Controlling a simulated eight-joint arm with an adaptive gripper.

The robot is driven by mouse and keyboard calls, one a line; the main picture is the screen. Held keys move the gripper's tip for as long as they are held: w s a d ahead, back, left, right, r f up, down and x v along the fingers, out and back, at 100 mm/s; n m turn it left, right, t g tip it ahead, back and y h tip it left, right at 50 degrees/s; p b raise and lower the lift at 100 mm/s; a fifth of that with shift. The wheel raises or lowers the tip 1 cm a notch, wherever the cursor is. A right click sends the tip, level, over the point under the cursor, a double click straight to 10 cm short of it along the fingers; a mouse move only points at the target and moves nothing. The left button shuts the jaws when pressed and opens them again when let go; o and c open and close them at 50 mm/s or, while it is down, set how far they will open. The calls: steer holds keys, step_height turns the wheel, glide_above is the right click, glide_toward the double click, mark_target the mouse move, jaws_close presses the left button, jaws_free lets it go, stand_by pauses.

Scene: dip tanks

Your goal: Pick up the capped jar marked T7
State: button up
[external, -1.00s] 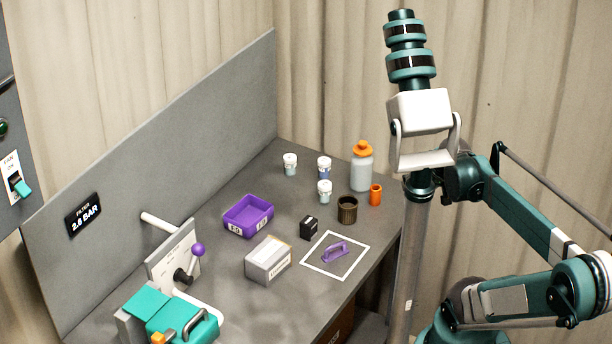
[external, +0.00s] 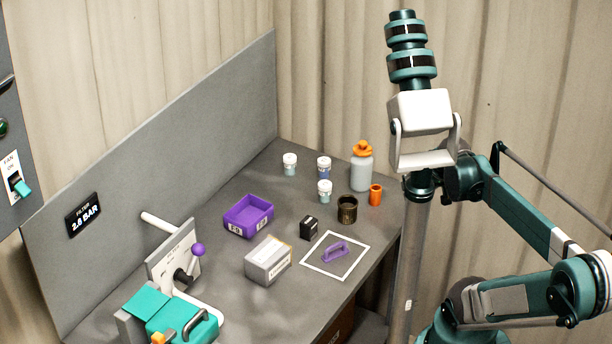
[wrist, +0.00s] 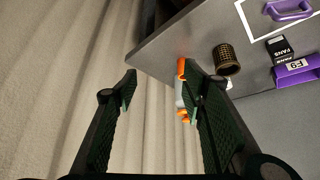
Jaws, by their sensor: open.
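Three small white-capped jars stand upright at the back of the grey bench in the external view: one at the left (external: 290,164), one at the back right (external: 324,168) and one nearer the front (external: 325,192). Their markings are too small to read, so I cannot tell which is T7. In the wrist view, a small white patch beside the right finger may be part of a jar; the rest is hidden. My gripper (wrist: 161,88) is open and empty, pointing past the bench edge toward the curtain. It is apart from the jars.
A grey bottle with an orange cap (external: 362,168), an orange cup (external: 375,195) and a dark brown cup (external: 347,210) stand right of the jars. A purple bin (external: 248,216), black box (external: 309,228), light box (external: 268,261) and purple handle (external: 336,251) lie nearer the front.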

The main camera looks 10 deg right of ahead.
steer(key=w+a+r+n+g+p, duration=0.1)
steer(key=w+a+r+n+p, duration=0.15)
steer(key=w, duration=0.25)
steer(key=w+a+r+n+g+p, duration=0.1)
steer(key=w+r+n+p, duration=0.15)
steer(key=w, duration=0.25)
steer(key=n+g+p, duration=0.5)
steer(key=n+p, duration=0.6)
steer(key=n, duration=0.1)
glide_above(324, 161)
steer(key=f, duration=1)
steer(key=shift+s+d+f, duration=0.1)
steer(key=shift+d+f, duration=0.05)
steer(key=shift+d, duration=0.15)
steer(key=shift+a+f, duration=0.25)
steer(key=shift+f, duration=0.2)
steer(key=shift+f, duration=1.25)
steer(key=shift+w+f, duration=0.1)
steer(key=shift+w, duration=0.1)
